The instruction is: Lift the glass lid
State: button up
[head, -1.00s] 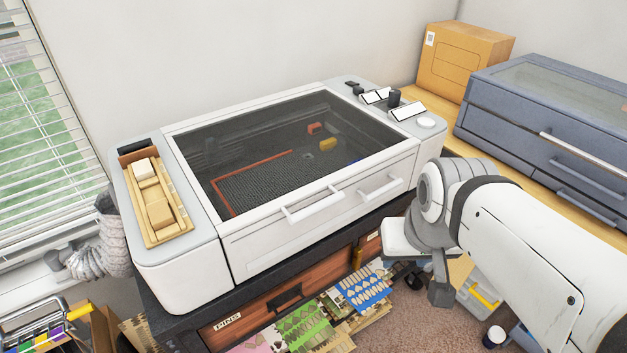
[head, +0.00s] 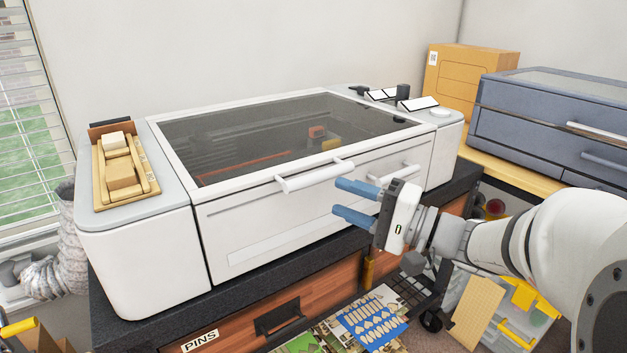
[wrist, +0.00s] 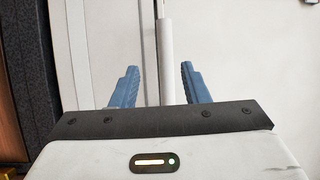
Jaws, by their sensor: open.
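The glass lid (head: 260,137) is a dark pane in a white frame on top of a white machine, and it lies shut. Two white bar handles are at its front: the left handle (head: 316,178) and the right handle (head: 396,174). My gripper (head: 347,201) is open and empty, in front of the machine, with its blue fingers pointing at the front near the left handle's right end. In the wrist view, a white bar (wrist: 167,62) runs upright between the two blue fingers (wrist: 158,82), apart from both. Which handle it is cannot be told there.
A wooden tray with blocks (head: 122,172) sits on the machine's left end. A cardboard box (head: 462,78) and a blue-grey machine (head: 545,122) stand at right. Below are a wooden drawer marked PINS (head: 235,335) and cut sheets (head: 365,320).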

aim_at(325, 179)
jog(key=shift+w+d+r+m+t, duration=0.1)
jog(key=shift+w+d+m+t, duration=0.1)
jog(key=shift+w+t, duration=0.25)
jog(key=shift+w+d+r+m+t, duration=0.1)
jog(key=shift+w+d+t, duration=0.1)
jog(key=shift+w+t, duration=0.25)
jog(key=shift+x, duration=3.5)
jog(key=shift+c, duration=0.2)
grip_shut()
